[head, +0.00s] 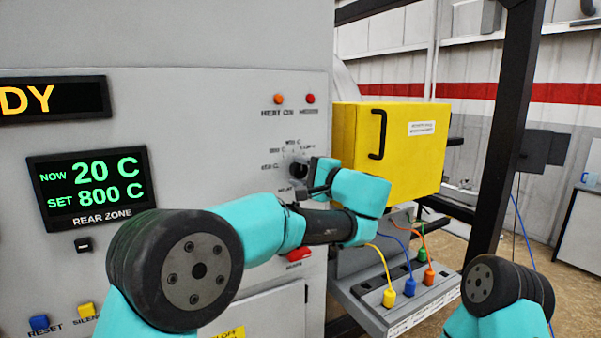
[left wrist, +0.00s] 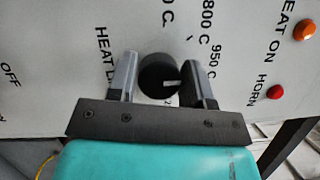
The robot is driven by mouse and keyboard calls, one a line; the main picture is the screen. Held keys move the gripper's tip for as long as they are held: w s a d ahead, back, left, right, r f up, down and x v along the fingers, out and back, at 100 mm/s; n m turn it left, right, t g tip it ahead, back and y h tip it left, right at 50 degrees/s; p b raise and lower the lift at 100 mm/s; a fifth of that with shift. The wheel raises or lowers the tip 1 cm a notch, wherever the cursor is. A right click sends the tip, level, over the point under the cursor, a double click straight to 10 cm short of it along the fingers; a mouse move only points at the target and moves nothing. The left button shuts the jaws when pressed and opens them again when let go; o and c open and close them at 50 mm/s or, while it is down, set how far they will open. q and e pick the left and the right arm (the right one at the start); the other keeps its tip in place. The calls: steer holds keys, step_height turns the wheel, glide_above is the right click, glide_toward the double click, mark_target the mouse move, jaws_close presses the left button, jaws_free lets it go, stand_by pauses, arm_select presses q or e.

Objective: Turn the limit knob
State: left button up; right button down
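The limit knob (head: 299,169) is a round black knob on the grey furnace panel, ringed by temperature labels. In the left wrist view the knob (left wrist: 158,74) shows a white pointer mark towards its lower right. My left gripper (head: 311,176) reaches the panel at the knob. The contact itself is hard to see. The head view partly hides the knob behind the gripper. My right gripper is not in view; only part of my right arm shows.
A yellow box (head: 398,150) with a black handle juts out right of the knob. Orange (head: 279,99) and red (head: 310,98) lamps sit above it. A red switch (head: 299,254) and a ledge with coloured cable plugs (head: 409,287) lie below. The rear zone display (head: 92,187) reads 20 C, set 800 C.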

arm_select(q)
steer(key=o, duration=0.4)
steer(key=v, duration=1.7)
steer(key=shift+s+d+f, duration=0.1)
steer(key=shift+s+d, duration=0.05)
